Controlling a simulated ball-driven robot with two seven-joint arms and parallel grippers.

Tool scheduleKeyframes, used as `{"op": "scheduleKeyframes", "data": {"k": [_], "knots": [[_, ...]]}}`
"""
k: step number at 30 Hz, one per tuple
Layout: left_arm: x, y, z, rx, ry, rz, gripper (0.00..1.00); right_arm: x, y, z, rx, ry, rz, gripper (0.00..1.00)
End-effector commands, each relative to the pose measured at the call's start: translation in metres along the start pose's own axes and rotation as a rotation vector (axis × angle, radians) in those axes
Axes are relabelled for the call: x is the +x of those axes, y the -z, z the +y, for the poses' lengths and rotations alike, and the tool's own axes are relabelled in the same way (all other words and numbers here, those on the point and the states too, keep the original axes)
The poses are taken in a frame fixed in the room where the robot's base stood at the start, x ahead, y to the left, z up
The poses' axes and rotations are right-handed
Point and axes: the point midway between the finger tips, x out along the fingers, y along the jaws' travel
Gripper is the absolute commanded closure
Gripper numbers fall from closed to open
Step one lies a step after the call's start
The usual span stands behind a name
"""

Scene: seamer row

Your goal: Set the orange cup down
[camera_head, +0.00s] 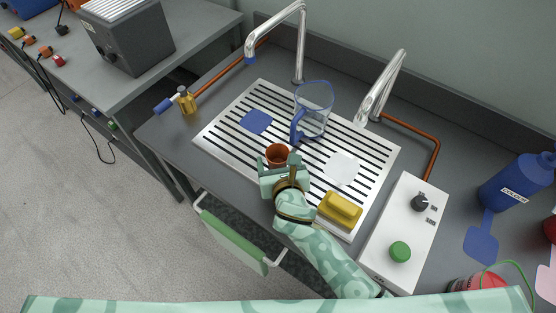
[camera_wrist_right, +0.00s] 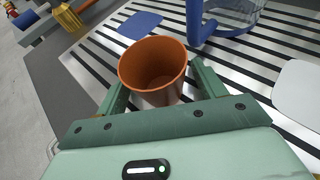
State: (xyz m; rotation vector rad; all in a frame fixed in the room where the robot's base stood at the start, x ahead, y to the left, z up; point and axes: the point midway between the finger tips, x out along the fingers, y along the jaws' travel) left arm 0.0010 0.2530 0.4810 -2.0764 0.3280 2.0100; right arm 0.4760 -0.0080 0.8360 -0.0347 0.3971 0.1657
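The orange cup (camera_head: 277,152) is upright with its open mouth facing up, over the near part of the slotted metal drainer (camera_head: 208,137). My right gripper (camera_head: 279,163) is at the near side of the cup, with one finger on each side of it. In the right wrist view the cup (camera_wrist_right: 152,63) sits between the two fingertips of the gripper (camera_wrist_right: 158,78), which look closed against its sides. The cup's base is hidden, so I cannot tell whether it touches the drainer. My left gripper is not in view.
A clear jug with a blue handle (camera_head: 297,127) stands behind the cup. A blue square (camera_head: 256,121) and a white patch (camera_head: 342,168) lie on the drainer. A yellow sponge-like block (camera_head: 340,208) is right of my right forearm. Two taps rise behind.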

Motion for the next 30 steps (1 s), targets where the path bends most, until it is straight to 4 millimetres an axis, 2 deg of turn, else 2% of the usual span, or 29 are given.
{"op": "scheduleKeyframes", "data": {"k": [8, 11, 21, 25, 30], "knots": [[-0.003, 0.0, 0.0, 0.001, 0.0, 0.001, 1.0, -0.004, -0.004, 0.0, 0.0, -0.001, 0.0, 0.3], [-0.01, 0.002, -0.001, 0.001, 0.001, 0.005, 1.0, -0.019, -0.005, 0.0, 0.0, 0.0, 0.0, 0.3], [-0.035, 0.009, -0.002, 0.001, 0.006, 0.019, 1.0, -0.097, -0.006, 0.0, 0.0, -0.001, 0.0, 0.3], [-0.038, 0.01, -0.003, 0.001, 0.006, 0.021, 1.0, -0.114, -0.004, 0.0, -0.001, 0.0, 0.0, 0.3], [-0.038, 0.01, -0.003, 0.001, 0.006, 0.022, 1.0, -0.122, -0.003, 0.0, 0.0, 0.0, 0.0, 0.3]]}}
